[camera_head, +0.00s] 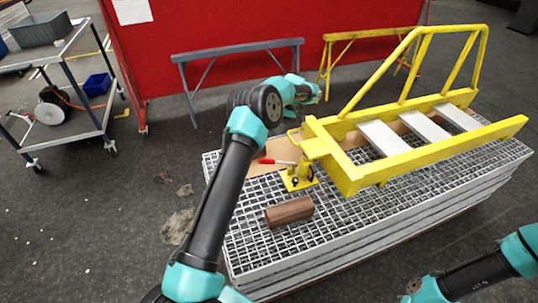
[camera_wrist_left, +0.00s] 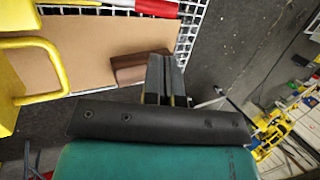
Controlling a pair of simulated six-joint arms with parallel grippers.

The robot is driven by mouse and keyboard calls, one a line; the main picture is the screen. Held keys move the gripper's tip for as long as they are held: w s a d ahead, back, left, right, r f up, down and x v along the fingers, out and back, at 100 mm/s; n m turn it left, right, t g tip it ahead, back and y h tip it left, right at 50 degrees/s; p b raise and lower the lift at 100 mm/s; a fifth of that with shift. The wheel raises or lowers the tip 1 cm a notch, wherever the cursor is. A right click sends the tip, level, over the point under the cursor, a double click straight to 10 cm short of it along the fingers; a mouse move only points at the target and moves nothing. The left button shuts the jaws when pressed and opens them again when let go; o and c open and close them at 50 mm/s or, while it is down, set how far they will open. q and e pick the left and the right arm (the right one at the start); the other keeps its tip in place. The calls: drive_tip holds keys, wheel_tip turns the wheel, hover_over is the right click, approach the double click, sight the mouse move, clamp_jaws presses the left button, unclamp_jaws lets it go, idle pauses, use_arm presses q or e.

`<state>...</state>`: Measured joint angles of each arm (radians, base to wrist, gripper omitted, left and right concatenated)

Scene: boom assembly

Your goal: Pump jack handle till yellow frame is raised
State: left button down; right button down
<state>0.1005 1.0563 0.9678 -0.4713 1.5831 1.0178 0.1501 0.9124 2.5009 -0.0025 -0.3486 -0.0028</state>
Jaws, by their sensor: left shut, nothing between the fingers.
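The yellow frame (camera_head: 345,172), with a tall side rail and grey cross slats, lies over a stack of metal grating. The yellow jack (camera_head: 299,178) stands on the grating by the frame's near left corner. Its red-tipped handle (camera_head: 277,161) points left; the red and white handle (camera_wrist_left: 160,8) also crosses the top of the left wrist view. My left gripper (camera_wrist_left: 166,78) is shut and empty, apart from the handle. In the head view its arm reaches up behind the jack, and its fingertips are hard to make out. My right gripper is out of view.
A brown wooden block (camera_head: 289,212) lies on the grating (camera_head: 330,225) in front of the jack. Cardboard (camera_head: 262,160) lies behind the jack. A grey trestle (camera_head: 240,52) and a yellow trestle (camera_head: 328,62) stand behind. A cart (camera_head: 72,62) stands at left.

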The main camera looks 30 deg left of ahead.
use_arm(q)
hover_over(277, 162)
drive_tip(key=s+a, duration=0.2)
drive_tip(key=a, duration=0.1)
wheel_tip(277, 162, down, 11)
drive_tip(key=shift+f, duration=0.1)
idle(0.3)
